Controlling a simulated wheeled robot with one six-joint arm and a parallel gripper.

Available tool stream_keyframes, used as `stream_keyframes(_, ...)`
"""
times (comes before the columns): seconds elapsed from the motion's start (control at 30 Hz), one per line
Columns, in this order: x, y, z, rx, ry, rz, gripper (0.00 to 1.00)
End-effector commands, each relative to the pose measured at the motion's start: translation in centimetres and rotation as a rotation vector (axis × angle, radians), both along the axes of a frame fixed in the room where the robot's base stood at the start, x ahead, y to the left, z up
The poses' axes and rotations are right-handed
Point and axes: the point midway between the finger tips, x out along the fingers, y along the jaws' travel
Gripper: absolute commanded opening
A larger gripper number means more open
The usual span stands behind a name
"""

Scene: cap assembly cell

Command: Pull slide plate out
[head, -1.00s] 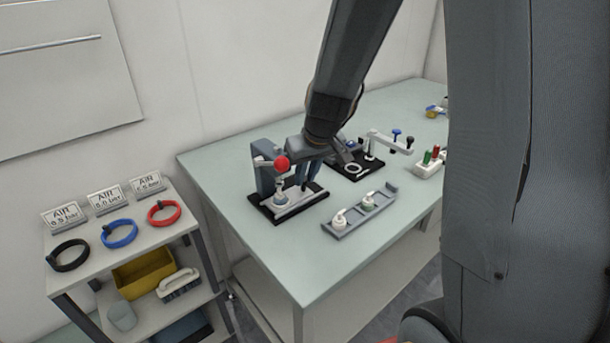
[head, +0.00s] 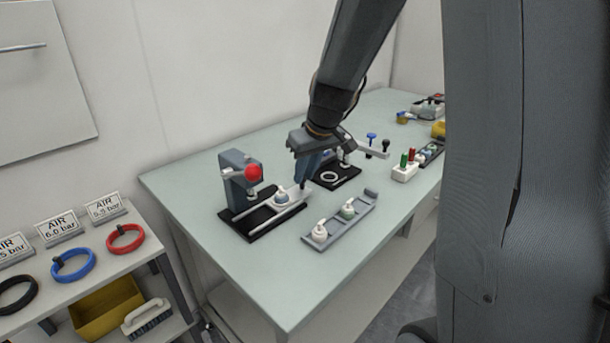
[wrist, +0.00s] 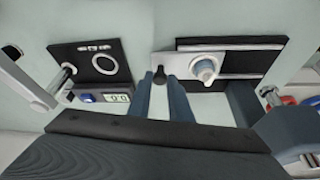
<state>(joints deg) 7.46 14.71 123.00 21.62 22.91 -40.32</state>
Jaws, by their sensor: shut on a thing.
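The slide plate (head: 262,212) is a light grey strip on the black base (head: 252,230) of a small press (head: 232,180) with a red ball knob (head: 254,173). It sticks out to the right of the press. A small white-topped part (head: 281,198) rides on it, clear of the press ram. My gripper (head: 304,192) is at the plate's right end, fingers pointing down. In the wrist view my gripper (wrist: 160,80) is shut on the plate's dark peg. The plate (wrist: 180,63) and the round part (wrist: 205,69) show there too.
A white block (head: 404,173) with coloured pegs stands to the right. The table's front left is clear.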

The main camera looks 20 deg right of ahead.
Motion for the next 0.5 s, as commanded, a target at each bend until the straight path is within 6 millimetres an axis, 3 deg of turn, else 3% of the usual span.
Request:
stream_keyframes(0.07, 0.17, -0.4, 0.07, -0.004, -0.006, -0.005, 0.0)
stream_keyframes(0.1, 0.18, -0.44, 0.07, -0.004, -0.006, -0.005, 0.21)
stream_keyframes(0.2, 0.17, -0.37, 0.07, -0.004, -0.006, -0.005, 0.37)
stream_keyframes(0.5, 0.1, -0.08, 0.15, -0.003, -0.005, -0.001, 0.37)
